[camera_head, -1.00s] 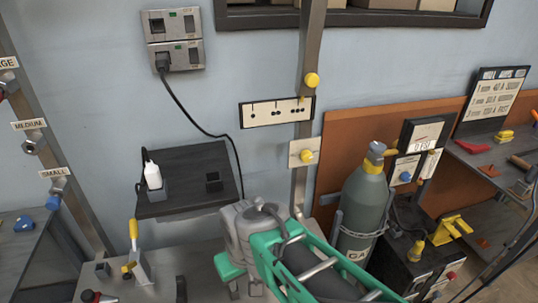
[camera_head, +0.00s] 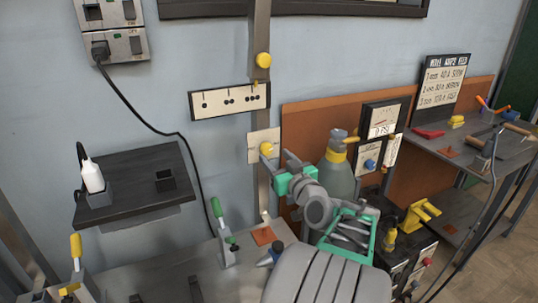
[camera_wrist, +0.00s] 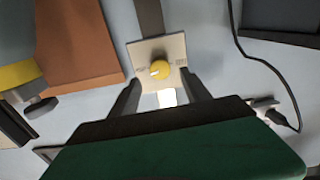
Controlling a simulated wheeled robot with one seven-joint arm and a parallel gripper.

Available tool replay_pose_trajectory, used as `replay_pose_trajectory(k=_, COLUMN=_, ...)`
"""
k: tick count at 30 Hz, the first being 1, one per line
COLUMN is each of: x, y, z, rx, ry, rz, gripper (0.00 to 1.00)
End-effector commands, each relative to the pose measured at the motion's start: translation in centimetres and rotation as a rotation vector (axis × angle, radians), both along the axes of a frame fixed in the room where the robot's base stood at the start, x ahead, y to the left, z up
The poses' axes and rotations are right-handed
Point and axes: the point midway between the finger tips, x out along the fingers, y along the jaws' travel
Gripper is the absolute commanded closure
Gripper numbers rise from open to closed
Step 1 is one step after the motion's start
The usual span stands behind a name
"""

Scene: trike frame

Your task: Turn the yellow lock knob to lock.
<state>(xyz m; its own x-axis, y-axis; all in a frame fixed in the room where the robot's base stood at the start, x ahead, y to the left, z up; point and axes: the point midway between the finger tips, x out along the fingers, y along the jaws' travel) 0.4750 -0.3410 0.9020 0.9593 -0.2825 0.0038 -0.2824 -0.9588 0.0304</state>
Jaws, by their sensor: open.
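A round yellow knob (camera_head: 266,149) sits on a square beige plate (camera_head: 254,146) on the upright metal post. It also shows in the wrist view (camera_wrist: 160,70), with a pale mark on its face and small lettering on both sides of the plate. My gripper (camera_head: 274,160) is just in front of the plate's lower right in the head view. In the wrist view my gripper's fingers (camera_wrist: 161,92) are spread apart on either side of the plate's near part, with nothing between them. I cannot tell whether they touch the plate. A second yellow knob (camera_head: 263,60) is higher on the post.
A labelled panel (camera_head: 229,100) is on the post between the two knobs. A grey gas cylinder (camera_head: 337,178) stands right of my gripper.

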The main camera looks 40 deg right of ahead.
Motion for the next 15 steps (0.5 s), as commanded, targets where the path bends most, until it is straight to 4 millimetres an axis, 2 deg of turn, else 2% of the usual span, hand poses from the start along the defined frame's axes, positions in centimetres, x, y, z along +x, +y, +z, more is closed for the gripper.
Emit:
replay_pose_trajectory(k=3, x=2.5, y=-0.5, z=-0.1, rx=0.001, ry=0.001, rz=0.005, gripper=0.44)
replay_pose_trajectory(k=6, x=4.0, y=-1.0, z=-0.1, rx=0.002, ry=0.003, rz=0.004, gripper=0.44)
replay_pose_trajectory(k=9, x=4.8, y=-1.3, z=-0.1, rx=0.002, ry=0.003, rz=0.002, gripper=0.44)
replay_pose_trajectory(k=15, x=5.0, y=-1.4, z=-0.1, rx=0.002, ry=0.003, rz=0.000, gripper=0.44)
